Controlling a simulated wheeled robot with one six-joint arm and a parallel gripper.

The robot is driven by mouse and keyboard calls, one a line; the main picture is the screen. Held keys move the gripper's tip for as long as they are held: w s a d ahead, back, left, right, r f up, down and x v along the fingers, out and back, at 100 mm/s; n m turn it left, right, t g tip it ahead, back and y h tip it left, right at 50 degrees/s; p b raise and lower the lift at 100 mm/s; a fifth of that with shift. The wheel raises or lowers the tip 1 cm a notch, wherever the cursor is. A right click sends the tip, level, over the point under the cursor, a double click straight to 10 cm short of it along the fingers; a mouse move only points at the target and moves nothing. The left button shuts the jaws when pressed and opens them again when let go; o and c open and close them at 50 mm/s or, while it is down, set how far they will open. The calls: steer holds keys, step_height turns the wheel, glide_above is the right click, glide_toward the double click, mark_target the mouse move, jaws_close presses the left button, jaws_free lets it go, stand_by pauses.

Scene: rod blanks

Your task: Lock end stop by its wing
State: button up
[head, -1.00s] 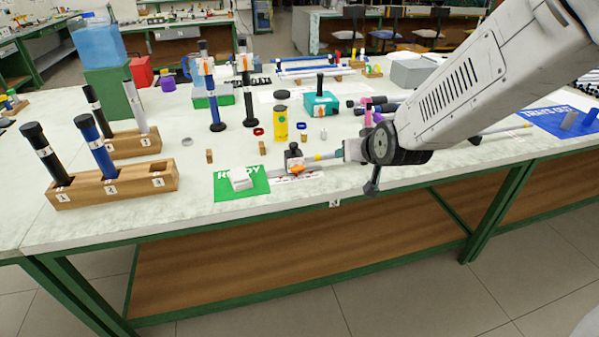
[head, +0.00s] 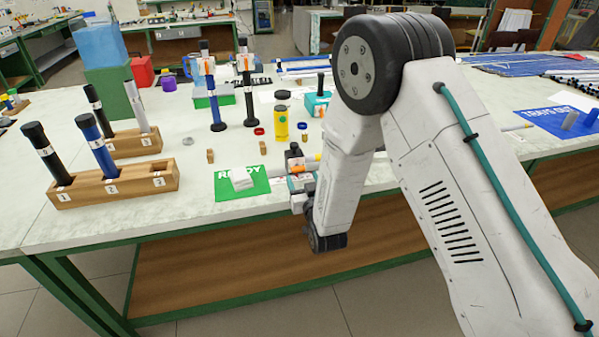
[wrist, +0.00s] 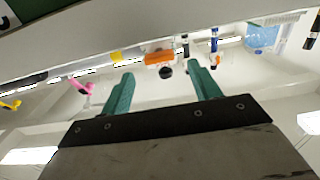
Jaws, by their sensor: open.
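A small dark fixture (head: 294,152) with an orange part, which looks like the end stop and its wing (head: 304,163), stands near the table's front edge, right of the green mat. In the wrist view the orange wing (wrist: 159,57) lies beyond and between my fingertips, with a dark round knob under it in the picture. My gripper (wrist: 160,70) is open and its teal fingers are apart and empty. In the head view my gripper (head: 298,183) is just in front of the fixture, partly hidden by my arm. Whether a finger touches the wing cannot be told.
Wooden racks (head: 125,185) with upright rods stand further left. A yellow bottle (head: 281,124) stands behind. A blue tray mat (head: 556,121) is at the right. My arm covers the middle right.

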mark_target(300, 170)
steer(key=shift+x, duration=2.25)
steer(key=c, duration=1)
steer(key=shift+d+m, duration=0.1)
steer(key=shift+m, duration=2.2)
steer(key=o, duration=1)
steer(key=v, duration=0.7)
steer(key=shift+s, duration=0.4)
